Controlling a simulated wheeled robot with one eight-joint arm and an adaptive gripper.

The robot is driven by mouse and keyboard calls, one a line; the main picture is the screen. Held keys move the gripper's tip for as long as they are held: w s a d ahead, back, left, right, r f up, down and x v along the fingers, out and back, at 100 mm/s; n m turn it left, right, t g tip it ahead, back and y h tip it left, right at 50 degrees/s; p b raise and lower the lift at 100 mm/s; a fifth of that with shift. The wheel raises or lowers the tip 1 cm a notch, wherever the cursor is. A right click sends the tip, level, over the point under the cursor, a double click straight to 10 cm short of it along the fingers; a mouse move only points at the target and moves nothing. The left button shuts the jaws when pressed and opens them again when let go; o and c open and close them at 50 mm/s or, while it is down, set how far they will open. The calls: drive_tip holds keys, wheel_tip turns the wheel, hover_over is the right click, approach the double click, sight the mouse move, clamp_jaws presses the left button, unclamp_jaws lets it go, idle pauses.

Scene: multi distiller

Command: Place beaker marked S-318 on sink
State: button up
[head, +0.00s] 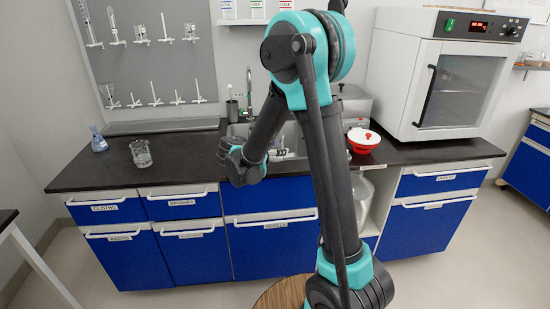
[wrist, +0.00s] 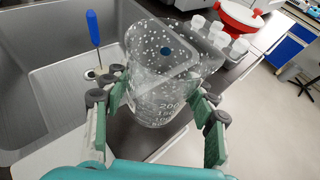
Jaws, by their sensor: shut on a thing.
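My gripper (wrist: 161,98) is shut on a clear glass beaker (wrist: 166,72) with white graduation marks, its green-padded fingers on either side. No S-318 marking is readable on it. In the wrist view the beaker overlaps the right side of the steel sink (wrist: 50,95) and the black counter; I cannot tell its height above them. In the head view my arm hides most of the gripper, and the sink (head: 237,130) shows only in part. A second glass beaker (head: 141,153) stands on the counter at the left.
A blue-handled tool (wrist: 93,28) is in the sink. A red and white bowl-like item (head: 363,138) stands right of the sink, with small white containers (wrist: 222,36) near it. A conical flask (head: 98,140) stands far left. A white oven (head: 450,75) stands on the right counter.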

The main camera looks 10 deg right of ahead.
sight(275, 157)
drive_tip(key=shift+f, duration=1.8)
drive_tip(key=o, duration=1.3)
drive_tip(key=shift+f, duration=0.15)
drive_tip(key=shift+c, duration=0.2)
